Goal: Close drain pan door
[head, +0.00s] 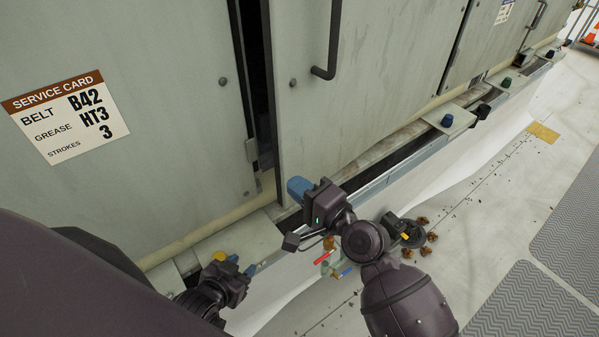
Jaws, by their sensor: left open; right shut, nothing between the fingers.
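The door (370,85) is a pale grey-green panel with a dark bar handle (330,45). A dark vertical gap (255,80) shows along its left edge, between it and the neighbouring panel, so it stands ajar. My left gripper (243,266) is open and empty, low at the left near the ledge. The drain pan (385,176) is a long trough with a dark inside below the door, partly hidden by my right arm.
A service card (66,116) is on the left panel (150,60). Brown leaves (432,237) lie on the pale roof. Grey mats (530,305) lie at right; the roof between is mostly clear.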

